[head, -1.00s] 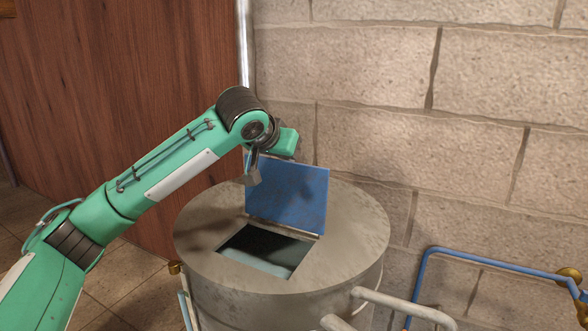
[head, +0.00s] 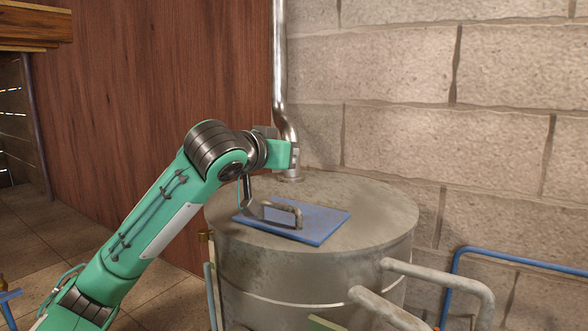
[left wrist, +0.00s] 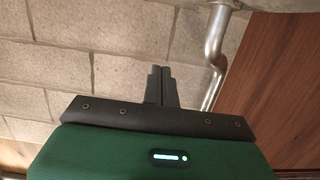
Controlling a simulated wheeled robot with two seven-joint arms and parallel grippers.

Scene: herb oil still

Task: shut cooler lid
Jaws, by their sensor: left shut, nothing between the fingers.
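The blue cooler lid (head: 318,224) lies flat on top of the round grey metal cooler (head: 330,262), covering the opening. A grey bar handle (head: 284,210) stands up from the lid. The lid does not show in that view. My right gripper is not in view.
A shiny metal pipe (head: 279,65) runs down to the cooler's top behind my arm. Pale pipes (head: 440,276) and a blue pipe (head: 520,262) are at the right. A block wall (head: 400,100) and a wooden panel (head: 160,90) stand behind.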

